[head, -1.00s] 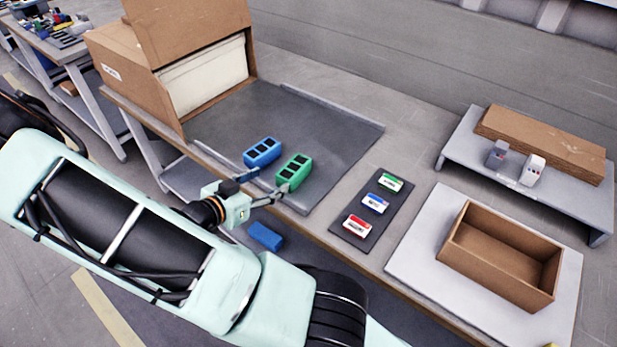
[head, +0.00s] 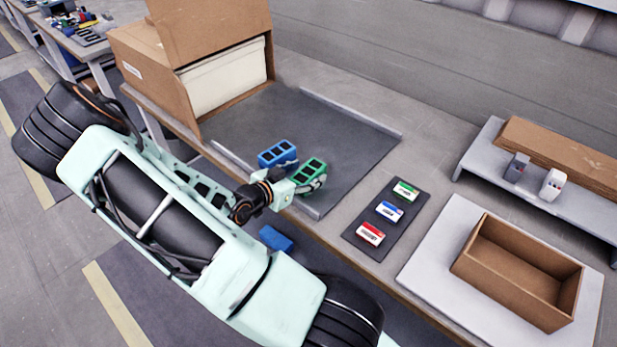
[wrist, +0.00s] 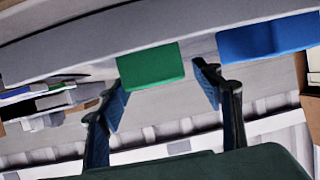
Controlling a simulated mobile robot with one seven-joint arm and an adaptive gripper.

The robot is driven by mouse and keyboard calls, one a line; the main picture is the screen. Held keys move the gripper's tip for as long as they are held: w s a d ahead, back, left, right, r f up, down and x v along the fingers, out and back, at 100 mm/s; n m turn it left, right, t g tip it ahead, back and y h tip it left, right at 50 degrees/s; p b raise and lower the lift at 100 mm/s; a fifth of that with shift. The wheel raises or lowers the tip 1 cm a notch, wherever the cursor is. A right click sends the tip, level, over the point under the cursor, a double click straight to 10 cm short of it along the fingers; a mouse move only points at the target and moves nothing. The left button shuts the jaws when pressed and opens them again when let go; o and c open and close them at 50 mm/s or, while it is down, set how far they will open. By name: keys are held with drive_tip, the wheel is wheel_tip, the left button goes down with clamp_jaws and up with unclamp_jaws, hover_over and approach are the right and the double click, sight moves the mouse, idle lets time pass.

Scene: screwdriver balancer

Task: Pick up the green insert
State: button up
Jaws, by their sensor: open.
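The green insert (head: 312,168), a block with several dark square openings on top, stands on the dark mat (head: 340,140) near its front edge. In the wrist view its plain green side (wrist: 150,66) shows between and just beyond the fingertips. My gripper (head: 303,176) is open and empty at the near side of the green insert. Its two spread fingers show in the wrist view (wrist: 162,84). I cannot tell whether either finger touches the insert.
The blue insert stands close left of the green one. To the right are a dark strip (head: 372,218) with green, blue and red labelled pieces, and an open cardboard box (head: 478,272) on a white board. A large carton (head: 160,90) stands at the back left. The mat behind the inserts is clear.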

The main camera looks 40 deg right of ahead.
sight(305, 174)
drive_tip(key=c, duration=1.1)
drive_tip(key=shift+o, duration=0.2)
drive_tip(key=shift+r, duration=0.1)
drive_tip(key=shift+r, duration=0.45)
wheel_tip(305, 174, up, 2)
drive_tip(key=shift+r, duration=0.2)
drive_tip(key=s+a+r+p, duration=0.4)
drive_tip(key=s+r+p, duration=0.5)
drive_tip(key=s+p, duration=0.4)
drive_tip(key=p, duration=0.3)
drive_tip(key=shift+s+r, duration=0.2)
drive_tip(key=shift+r, duration=0.1)
